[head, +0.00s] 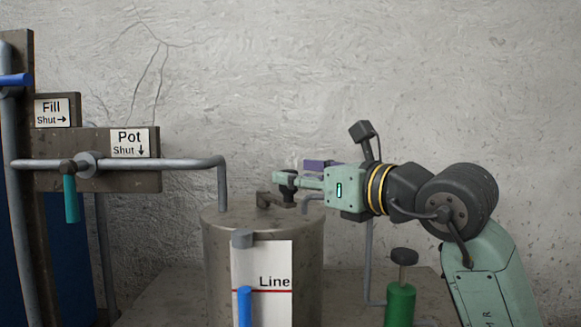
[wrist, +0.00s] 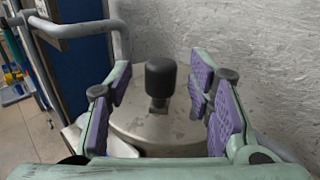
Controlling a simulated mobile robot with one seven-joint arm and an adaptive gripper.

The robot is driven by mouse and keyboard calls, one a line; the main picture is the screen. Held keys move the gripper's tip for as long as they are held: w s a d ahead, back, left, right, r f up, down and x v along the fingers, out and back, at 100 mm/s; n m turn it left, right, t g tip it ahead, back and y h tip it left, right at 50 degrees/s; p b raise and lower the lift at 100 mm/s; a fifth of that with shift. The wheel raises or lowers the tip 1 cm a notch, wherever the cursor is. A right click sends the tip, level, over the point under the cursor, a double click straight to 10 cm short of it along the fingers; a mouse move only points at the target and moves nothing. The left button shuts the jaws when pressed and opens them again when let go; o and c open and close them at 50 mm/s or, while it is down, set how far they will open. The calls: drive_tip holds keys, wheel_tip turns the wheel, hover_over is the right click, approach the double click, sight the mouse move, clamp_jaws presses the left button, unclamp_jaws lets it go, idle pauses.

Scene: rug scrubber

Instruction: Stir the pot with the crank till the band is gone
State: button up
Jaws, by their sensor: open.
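The pot (head: 218,250) is a grey metal drum in the middle of the head view. Its round lid (wrist: 185,130) fills the lower middle of the wrist view. The crank (head: 266,200) is a dark arm on top of the pot. Its upright black knob (wrist: 160,77) shows clearly in the wrist view. My gripper (head: 288,178) is above the lid, level with the knob. In the wrist view my gripper (wrist: 160,74) is open, with its purple pads on both sides of the knob and gaps left and right. I cannot make out a band.
A white "Line" panel (head: 270,264) with a red line and a blue upright tube (head: 245,306) stand before the pot. A grey pipe (head: 190,163) with a teal-handled valve (head: 71,197) enters from the left. A green black-topped thing (head: 399,303) stands right.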

drive_tip(key=shift+p+x, duration=0.3)
drive_tip(key=shift+x, duration=1.35)
clamp_jaws()
